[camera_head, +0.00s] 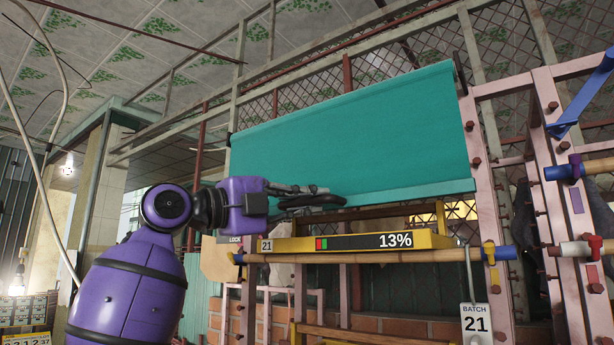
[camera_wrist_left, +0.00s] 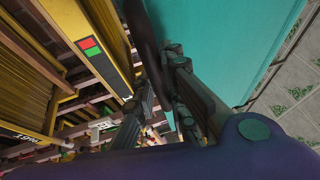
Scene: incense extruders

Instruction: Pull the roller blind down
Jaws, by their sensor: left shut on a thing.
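The teal roller blind (camera_head: 350,130) hangs from a slanted top bar on the metal frame and is partly down. Its bottom bar (camera_head: 410,190) sits just above the yellow display strip. My left gripper (camera_head: 325,199) reaches in from the left at the lower edge of the blind and is shut on the blind's pull handle, which is dark and mostly hidden by the fingers. In the left wrist view the blind (camera_wrist_left: 225,40) fills the upper right, with the gripper fingers (camera_wrist_left: 170,80) close beside its edge. My right gripper is not in view.
A yellow strip (camera_head: 290,243) reading 13% lies just below the blind, above a bamboo pole (camera_head: 380,256). A tag reading BATCH 21 (camera_head: 474,322) hangs at the right. Pink posts with bolts (camera_head: 555,150) stand right of the blind.

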